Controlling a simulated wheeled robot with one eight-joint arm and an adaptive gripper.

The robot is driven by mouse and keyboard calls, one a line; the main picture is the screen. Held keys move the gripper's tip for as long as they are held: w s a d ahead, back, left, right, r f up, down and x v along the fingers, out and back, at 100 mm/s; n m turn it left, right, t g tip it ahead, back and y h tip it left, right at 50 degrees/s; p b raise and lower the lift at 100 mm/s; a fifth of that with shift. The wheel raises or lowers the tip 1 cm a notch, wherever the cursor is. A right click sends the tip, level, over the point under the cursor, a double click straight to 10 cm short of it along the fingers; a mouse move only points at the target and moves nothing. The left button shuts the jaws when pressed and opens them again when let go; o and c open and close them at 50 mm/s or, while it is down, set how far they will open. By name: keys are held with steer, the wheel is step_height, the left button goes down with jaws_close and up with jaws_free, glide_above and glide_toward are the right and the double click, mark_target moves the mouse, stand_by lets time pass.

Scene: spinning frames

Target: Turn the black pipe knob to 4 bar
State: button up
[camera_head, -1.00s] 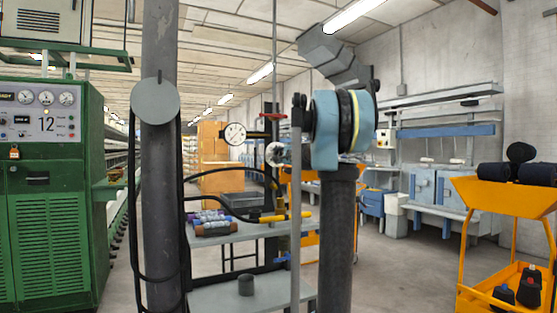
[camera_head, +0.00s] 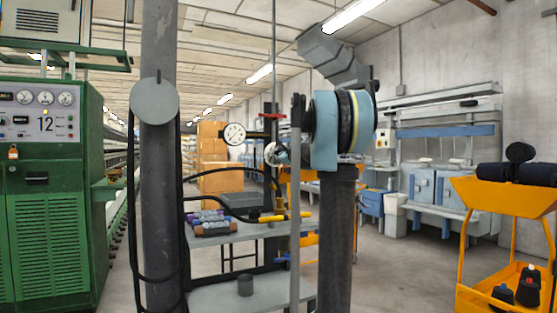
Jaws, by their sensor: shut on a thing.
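A round white pressure gauge (camera_head: 234,133) with a black rim sits on a short black pipe (camera_head: 259,135) left of the upright pipe. Its scale is too small to read. My gripper (camera_head: 273,153) is small and pale, below the red handle (camera_head: 272,118) at the pipe. It is partly hidden by a thin grey upright bar and my blue and black arm joint. It is shut at the place of the black pipe knob, but the knob itself is hidden or too small to make out.
A grey table (camera_head: 222,234) with several coloured rolls stands behind. A grey upright post crosses the left. A green machine (camera_head: 52,190) stands at far left. A yellow trolley (camera_head: 508,196) stands at right. Floor shows between the pipes and the trolley.

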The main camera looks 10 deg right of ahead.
steer(key=shift+m, duration=0.4)
steer(key=o, duration=1.1)
steer(key=shift+s, duration=0.1)
steer(key=v, duration=1.1)
steer(key=shift+s+d, duration=0.2)
steer(key=shift+s, duration=0.1)
